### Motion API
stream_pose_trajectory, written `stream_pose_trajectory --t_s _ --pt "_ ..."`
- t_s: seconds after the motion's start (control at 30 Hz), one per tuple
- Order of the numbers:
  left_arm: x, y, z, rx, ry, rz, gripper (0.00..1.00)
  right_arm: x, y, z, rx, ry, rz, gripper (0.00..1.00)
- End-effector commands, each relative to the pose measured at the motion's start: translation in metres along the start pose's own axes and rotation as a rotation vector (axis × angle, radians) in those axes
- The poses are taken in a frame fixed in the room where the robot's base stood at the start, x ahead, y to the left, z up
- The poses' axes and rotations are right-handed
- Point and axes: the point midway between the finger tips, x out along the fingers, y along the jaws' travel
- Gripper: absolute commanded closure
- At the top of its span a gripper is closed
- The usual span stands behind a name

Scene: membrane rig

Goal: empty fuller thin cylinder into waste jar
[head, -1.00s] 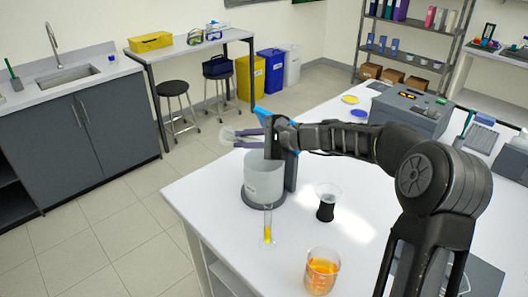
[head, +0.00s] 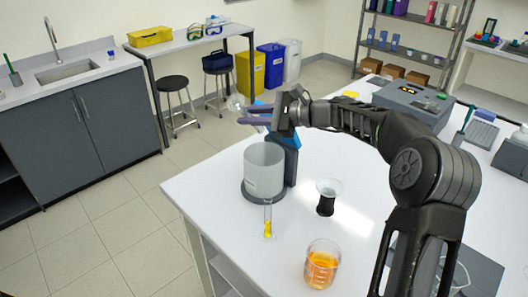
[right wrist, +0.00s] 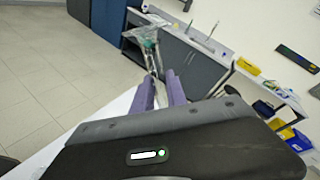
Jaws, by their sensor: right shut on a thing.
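My right gripper (head: 262,114) is shut on a thin clear glass cylinder (head: 237,103), above the large clear jar (head: 263,172). The cylinder is tilted, with its wide foot-like end at the upper left. The fingers partly hide it, and I cannot tell what liquid it holds. In the right wrist view the cylinder (right wrist: 150,52) sticks out beyond the purple fingertips (right wrist: 160,85), with a greenish tint near its wide end. A second thin cylinder (head: 268,221) with yellow liquid stands upright in front of the jar. My left gripper is not in view.
The jar sits on a dark round base with a blue-and-grey upright (head: 290,160) behind it. A dark-bottomed vessel with a flared top (head: 327,197) and a beaker of orange liquid (head: 321,266) stand to the right. A grey device (head: 410,105) stands at the back of the white table.

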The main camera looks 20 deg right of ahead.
Motion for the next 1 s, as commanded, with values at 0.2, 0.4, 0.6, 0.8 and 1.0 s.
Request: stream_pose_trajectory --t_s 0.2,0.4,0.6,0.8,1.0 --pt "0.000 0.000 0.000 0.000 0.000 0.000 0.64 0.000 0.000 0.000 0.000 0.000 0.000 1.00" --pt "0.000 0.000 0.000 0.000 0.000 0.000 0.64 0.000 0.000 0.000 0.000 0.000 0.000 1.00" --pt "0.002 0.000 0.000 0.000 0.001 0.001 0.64 0.012 0.032 -0.020 -0.154 0.068 0.004 1.00" --pt "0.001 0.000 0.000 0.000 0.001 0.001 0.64 0.013 0.035 -0.024 -0.188 0.079 0.001 1.00" --pt "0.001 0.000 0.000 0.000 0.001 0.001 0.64 0.013 0.035 -0.024 -0.187 0.079 0.001 1.00"
